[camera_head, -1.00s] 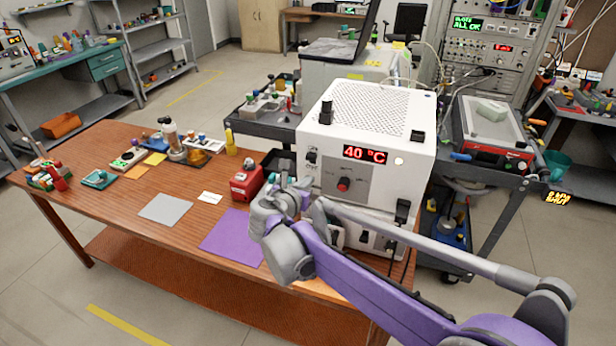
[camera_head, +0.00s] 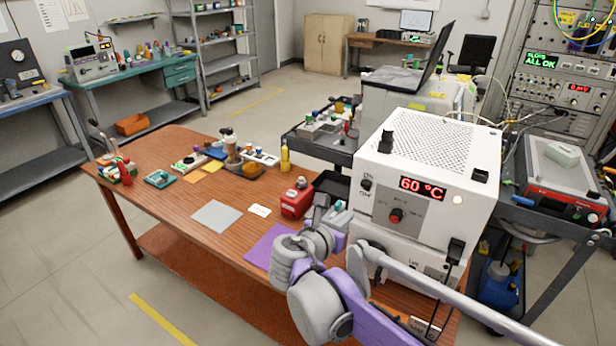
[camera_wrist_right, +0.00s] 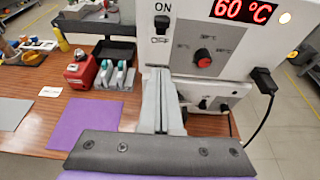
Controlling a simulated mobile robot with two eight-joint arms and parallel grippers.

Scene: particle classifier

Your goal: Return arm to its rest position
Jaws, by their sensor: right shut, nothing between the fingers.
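My right arm comes in from the lower right in the head view, with its purple and grey links bent over the table's right end. My right gripper (camera_head: 322,212) is in front of the white heating box (camera_head: 432,140), partly hidden by my wrist. In the right wrist view the gripper's two fingers (camera_wrist_right: 160,78) lie together, shut and empty, pointing at the box's lower left front. The box's red display (camera_head: 422,187) reads 60 °C, and its red knob (camera_wrist_right: 203,57) is right of the fingers. My left gripper is not in view.
The wooden table (camera_head: 180,205) carries a purple mat (camera_head: 266,246), a grey mat (camera_head: 216,216), a red device (camera_head: 297,200) and several small items at its far left. White-and-teal items (camera_wrist_right: 112,76) stand left of the fingers. A dark cart (camera_head: 550,235) stands right of the box.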

